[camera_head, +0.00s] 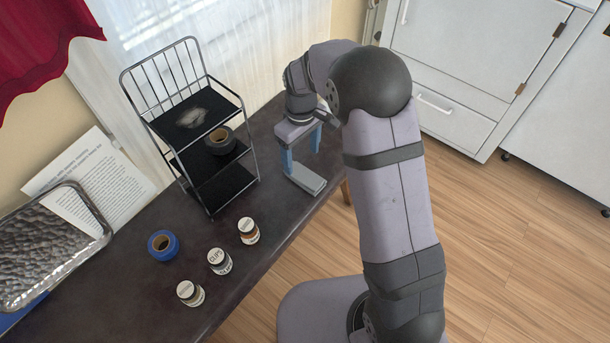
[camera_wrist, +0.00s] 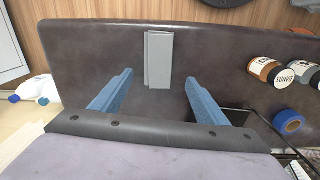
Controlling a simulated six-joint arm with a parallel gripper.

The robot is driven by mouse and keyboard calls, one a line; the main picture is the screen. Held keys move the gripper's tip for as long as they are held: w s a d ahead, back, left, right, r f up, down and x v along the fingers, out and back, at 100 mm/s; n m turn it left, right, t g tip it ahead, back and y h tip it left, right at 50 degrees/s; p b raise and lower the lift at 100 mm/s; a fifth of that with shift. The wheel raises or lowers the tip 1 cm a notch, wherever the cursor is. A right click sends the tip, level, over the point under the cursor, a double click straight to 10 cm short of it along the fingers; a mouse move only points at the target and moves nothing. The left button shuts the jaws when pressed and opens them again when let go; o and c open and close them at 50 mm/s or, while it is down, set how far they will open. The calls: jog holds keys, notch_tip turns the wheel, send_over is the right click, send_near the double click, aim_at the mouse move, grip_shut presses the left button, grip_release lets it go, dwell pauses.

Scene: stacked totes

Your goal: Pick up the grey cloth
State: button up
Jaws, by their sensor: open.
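The grey cloth (camera_head: 307,179) is a flat, folded rectangle lying near the right edge of the dark table in the head view. The wrist view shows it too (camera_wrist: 159,60), upright in the picture and ahead of the fingers. My gripper (camera_head: 301,152) has blue fingers pointing down above the cloth. In the wrist view my gripper (camera_wrist: 159,77) has its fingers wide apart, one on each side of the cloth's line, with nothing between them. The fingers appear clear of the cloth; the exact height is hard to tell.
A wire rack (camera_head: 148,112) with black shelves stands left of my gripper, holding a black tape roll (camera_head: 221,140) and a pale patch on top. Three labelled jars (camera_head: 220,261) and a blue tape roll (camera_head: 163,245) stand in front. A silver tray (camera_head: 98,232) is far left.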

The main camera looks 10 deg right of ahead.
aim_at(305, 174)
jog(key=shift+s+n, duration=0.1)
jog(key=shift+n, duration=0.5)
jog(key=shift+s+d+f+b, duration=0.15)
jog(key=shift+f+b, duration=0.15)
jog(key=shift+f, duration=0.95)
jog(key=shift+w+d+f+b, duration=0.15)
jog(key=shift+f+b, duration=0.2)
jog(key=shift+f, duration=0.85)
jog(key=shift+s+d+f+b, duration=0.15)
jog(key=shift+f+b, duration=0.15)
jog(key=shift+f, duration=0.95)
jog(key=c, duration=1.2)
